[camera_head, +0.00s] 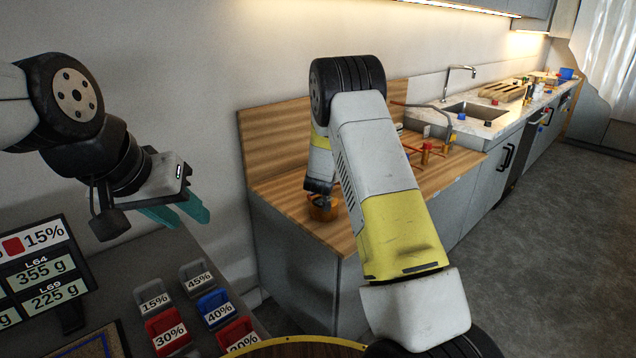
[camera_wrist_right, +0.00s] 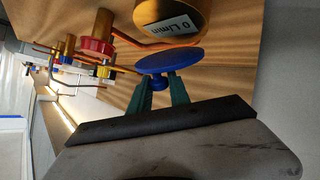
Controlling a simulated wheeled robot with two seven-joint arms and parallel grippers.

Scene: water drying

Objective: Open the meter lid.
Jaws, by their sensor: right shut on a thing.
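The meter (camera_wrist_right: 204,14) is a brass-coloured round body with a "0 L/min" display, at the top of the right wrist view. Its blue round lid (camera_wrist_right: 168,60) stands at the meter's lower edge, with the display face visible beyond it. I cannot tell whether lid and meter touch. My right gripper (camera_wrist_right: 159,88) has its green fingers shut on the lid's small blue knob. My left gripper (camera_head: 180,214) is open and empty, above the grey table.
The wooden counter (camera_head: 290,205) carries copper pipes and a red valve (camera_wrist_right: 97,46) beside the meter. A sink (camera_head: 475,112) lies farther along. Labelled red, blue and grey bins (camera_head: 214,308) and a readout screen (camera_head: 40,270) are at lower left. The floor at right is clear.

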